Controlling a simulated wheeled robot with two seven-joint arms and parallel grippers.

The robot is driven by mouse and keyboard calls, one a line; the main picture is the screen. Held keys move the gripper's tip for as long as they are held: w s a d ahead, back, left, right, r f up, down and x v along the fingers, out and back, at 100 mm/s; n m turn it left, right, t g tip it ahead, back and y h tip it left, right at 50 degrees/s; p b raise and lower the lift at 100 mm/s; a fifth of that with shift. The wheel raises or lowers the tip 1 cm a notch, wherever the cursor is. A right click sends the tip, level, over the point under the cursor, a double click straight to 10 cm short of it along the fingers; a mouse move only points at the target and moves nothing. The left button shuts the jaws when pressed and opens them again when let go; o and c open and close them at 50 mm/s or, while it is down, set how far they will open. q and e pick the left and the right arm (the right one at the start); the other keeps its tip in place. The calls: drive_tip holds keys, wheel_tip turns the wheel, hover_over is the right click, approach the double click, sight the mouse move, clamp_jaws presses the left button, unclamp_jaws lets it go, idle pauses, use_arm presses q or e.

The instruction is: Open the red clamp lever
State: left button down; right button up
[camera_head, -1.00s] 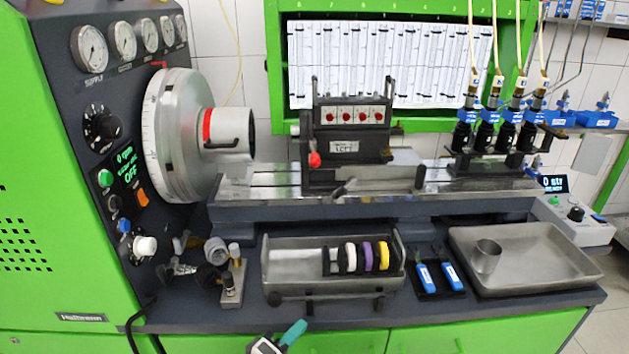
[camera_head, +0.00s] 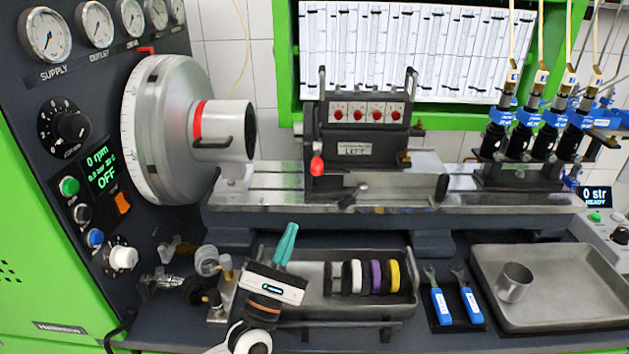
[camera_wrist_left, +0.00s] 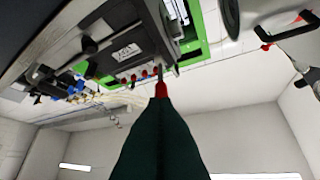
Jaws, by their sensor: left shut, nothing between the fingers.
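The red clamp lever (camera_head: 317,166) shows as a red knob on the left front side of the dark clamp fixture (camera_head: 358,147), which sits on the grey bench bed. My left gripper (camera_head: 291,229) has teal fingers that are shut and empty. In the head view it points up, below and slightly left of the red knob, with a clear gap in the picture. In the left wrist view the dark green fingers (camera_wrist_left: 160,105) point toward the red knob (camera_wrist_left: 161,89), which lines up just beyond their tips. The exact distance cannot be told. My right gripper is not in view.
A tray with coloured rings (camera_head: 340,300) lies behind my left gripper. The round chuck (camera_head: 160,130) stands left of the fixture. A dark handle (camera_head: 353,195) sticks out low on the fixture's front. A shallow metal tray (camera_head: 560,315) is at right.

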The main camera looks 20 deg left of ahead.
use_arm(q)
drive_tip(key=p, duration=0.3)
approach(317, 158)
drive_tip(key=w, duration=0.3)
drive_tip(key=shift+w+r, duration=0.6)
drive_tip(key=shift+r, duration=0.15)
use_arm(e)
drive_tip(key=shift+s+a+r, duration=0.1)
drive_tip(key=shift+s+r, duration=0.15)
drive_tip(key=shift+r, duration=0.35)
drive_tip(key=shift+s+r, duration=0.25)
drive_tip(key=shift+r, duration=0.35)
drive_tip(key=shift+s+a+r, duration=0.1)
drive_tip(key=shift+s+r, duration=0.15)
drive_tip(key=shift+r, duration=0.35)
use_arm(q)
drive_tip(key=shift+p, duration=0.35)
